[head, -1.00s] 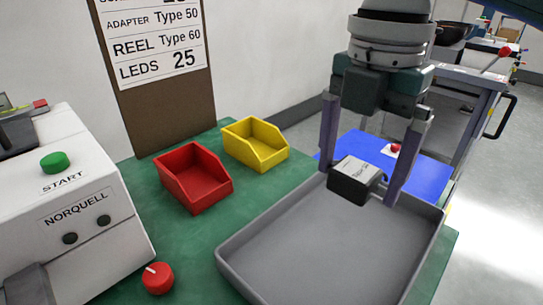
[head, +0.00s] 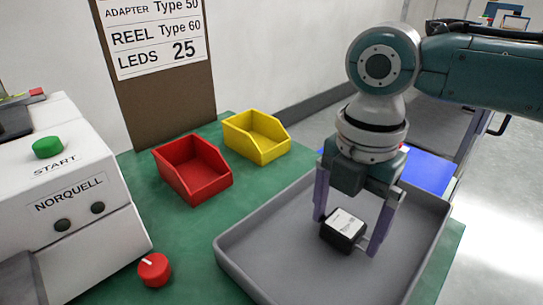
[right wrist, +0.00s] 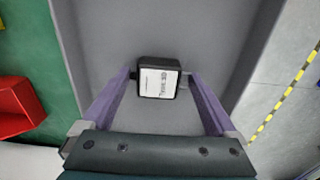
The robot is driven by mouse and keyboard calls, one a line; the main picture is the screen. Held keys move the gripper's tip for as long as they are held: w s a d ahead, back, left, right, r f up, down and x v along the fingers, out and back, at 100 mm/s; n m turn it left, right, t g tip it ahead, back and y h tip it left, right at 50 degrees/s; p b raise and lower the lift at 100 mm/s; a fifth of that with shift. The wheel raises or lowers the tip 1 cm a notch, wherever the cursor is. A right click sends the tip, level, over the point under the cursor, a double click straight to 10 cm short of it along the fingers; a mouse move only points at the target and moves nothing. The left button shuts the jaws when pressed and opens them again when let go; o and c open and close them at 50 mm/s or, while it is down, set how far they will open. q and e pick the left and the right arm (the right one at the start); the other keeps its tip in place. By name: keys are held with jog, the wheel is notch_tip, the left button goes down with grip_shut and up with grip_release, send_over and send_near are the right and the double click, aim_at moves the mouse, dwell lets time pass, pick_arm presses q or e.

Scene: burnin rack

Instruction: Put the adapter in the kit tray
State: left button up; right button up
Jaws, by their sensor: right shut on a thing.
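The adapter (head: 343,229) is a small black box with a white printed label on top. My right gripper (head: 346,237) is shut on it, one finger on each side, and holds it over the grey kit tray (head: 290,262). In the right wrist view the adapter (right wrist: 159,78) sits between the purple fingertips, with the tray floor (right wrist: 110,40) beneath. Its label there seems to read "Type 50". I cannot tell exactly how high it is above the tray floor. The tray looks otherwise empty. My left gripper is not in view.
A red bin (head: 193,170) and a yellow bin (head: 256,137) stand on the green table left of the tray. A white machine (head: 75,205) with a green START button (head: 47,147) and a red knob (head: 153,270) are at the left. A blue surface (head: 428,172) lies behind the tray.

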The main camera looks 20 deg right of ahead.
aim_at(347, 224)
jog(key=o, duration=1.1)
jog(key=shift+f, duration=0.1)
pick_arm(q)
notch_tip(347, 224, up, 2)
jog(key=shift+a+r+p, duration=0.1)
jog(key=shift+p, duration=1)
pick_arm(e)
jog(key=shift+r, duration=6.15)
